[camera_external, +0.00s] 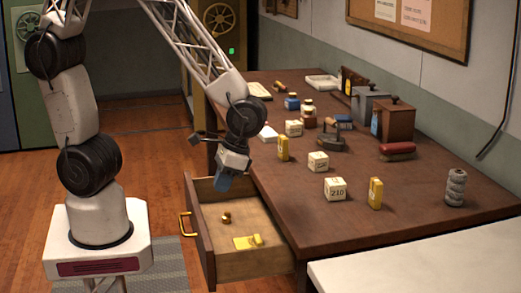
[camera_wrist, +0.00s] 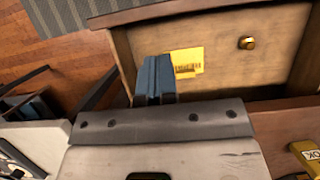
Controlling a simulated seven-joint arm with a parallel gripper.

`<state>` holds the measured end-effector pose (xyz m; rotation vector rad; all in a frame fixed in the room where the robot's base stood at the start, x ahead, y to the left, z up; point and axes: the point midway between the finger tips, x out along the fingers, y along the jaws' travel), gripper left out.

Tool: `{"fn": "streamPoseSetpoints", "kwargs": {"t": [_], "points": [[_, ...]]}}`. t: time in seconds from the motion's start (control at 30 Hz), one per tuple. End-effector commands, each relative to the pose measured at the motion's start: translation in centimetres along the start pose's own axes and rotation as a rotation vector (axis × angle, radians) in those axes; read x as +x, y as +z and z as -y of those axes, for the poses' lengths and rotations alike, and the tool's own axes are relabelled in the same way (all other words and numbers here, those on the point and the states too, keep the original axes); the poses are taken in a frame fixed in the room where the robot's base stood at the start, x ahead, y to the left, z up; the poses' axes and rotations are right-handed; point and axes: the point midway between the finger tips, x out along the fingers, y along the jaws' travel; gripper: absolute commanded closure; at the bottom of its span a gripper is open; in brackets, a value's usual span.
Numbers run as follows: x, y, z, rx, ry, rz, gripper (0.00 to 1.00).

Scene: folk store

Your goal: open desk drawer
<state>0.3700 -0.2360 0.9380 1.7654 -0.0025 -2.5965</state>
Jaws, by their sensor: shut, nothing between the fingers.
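The desk drawer (camera_external: 200,234) is pulled out from the front of the brown desk (camera_external: 295,190), with its inside showing. Its yellow handle (camera_external: 185,224) is on the front panel. Inside lie a small brass knob-like piece (camera_external: 226,218) and a yellow card with a small yellow object (camera_external: 246,242). In the wrist view the drawer floor shows the brass piece (camera_wrist: 246,43) and the yellow card (camera_wrist: 185,61). My gripper (camera_external: 223,183) is above the far part of the drawer, near the desk edge, apart from the handle. Its blue-grey fingers (camera_wrist: 154,80) are together and empty.
A white surface (camera_external: 420,262) is at the front right. The floor left of the drawer is open.

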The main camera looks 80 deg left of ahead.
Motion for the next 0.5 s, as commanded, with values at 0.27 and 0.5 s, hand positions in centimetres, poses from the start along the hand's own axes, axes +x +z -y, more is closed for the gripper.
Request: {"fn": "streamPoseSetpoints", "kwargs": {"t": [0.27,0.5], "points": [[-1.1,-3.8,-2.0,0.0,-0.002,0.004,1.0],[-1.5,-5.0,-2.7,0.0,-0.002,0.004,1.0]]}}
